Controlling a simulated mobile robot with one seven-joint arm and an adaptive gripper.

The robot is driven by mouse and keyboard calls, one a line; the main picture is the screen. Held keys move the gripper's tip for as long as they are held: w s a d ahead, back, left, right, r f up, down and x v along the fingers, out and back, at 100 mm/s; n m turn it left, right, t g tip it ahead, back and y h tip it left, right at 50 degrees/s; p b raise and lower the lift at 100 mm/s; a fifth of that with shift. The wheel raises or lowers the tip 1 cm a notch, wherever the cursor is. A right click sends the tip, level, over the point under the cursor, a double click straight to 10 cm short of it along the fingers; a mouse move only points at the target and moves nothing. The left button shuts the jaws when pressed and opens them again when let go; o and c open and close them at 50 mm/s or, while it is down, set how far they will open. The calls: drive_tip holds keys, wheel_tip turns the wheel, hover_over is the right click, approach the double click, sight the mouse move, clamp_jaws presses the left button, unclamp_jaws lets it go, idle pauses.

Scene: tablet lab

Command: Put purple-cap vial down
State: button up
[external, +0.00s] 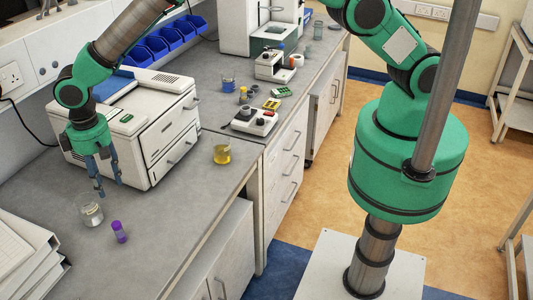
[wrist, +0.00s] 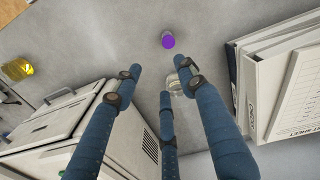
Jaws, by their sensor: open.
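The purple-cap vial (external: 119,231) stands on the grey bench, just right of and in front of a clear glass beaker (external: 91,214) in the external view. In the wrist view the vial's purple cap (wrist: 168,41) shows beyond my fingertips, and the beaker (wrist: 174,84) is partly hidden behind a finger. My gripper (external: 109,190) hangs over the bench above and behind the vial, near the beaker. Its blue fingers (wrist: 162,80) are spread apart with nothing between them. The vial is apart from the fingers.
A white boxy instrument (external: 150,130) stands close behind and right of my gripper. White binders (external: 25,255) lie at the front left. A beaker of yellow liquid (external: 222,155) stands near the bench edge. The bench (external: 175,215) right of the vial is clear.

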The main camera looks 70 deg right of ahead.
drive_tip(key=s+d+r+m+t, duration=0.1)
drive_tip(key=s+d+r, duration=0.3)
drive_tip(key=d+r, duration=1.15)
drive_tip(key=s+d+r+m+t, duration=0.1)
drive_tip(key=s+d+r, duration=0.3)
drive_tip(key=d+r, duration=1.1)
drive_tip(key=s+d+r+m+t, duration=0.1)
drive_tip(key=s+d+r, duration=0.3)
drive_tip(key=s+d, duration=0.6)
drive_tip(key=s+d+r+t, duration=0.1)
drive_tip(key=s+d+r, duration=0.5)
drive_tip(key=s, duration=0.5)
drive_tip(key=s+d+f, duration=0.2)
drive_tip(key=s, duration=0.3)
drive_tip(key=s+d+f+m+t, duration=0.1)
drive_tip(key=s+d+f, duration=0.1)
drive_tip(key=s, duration=0.4)
drive_tip(key=shift+d, duration=0.8)
wheel_tip(320, 180, down, 18)
drive_tip(key=b, duration=1.8)
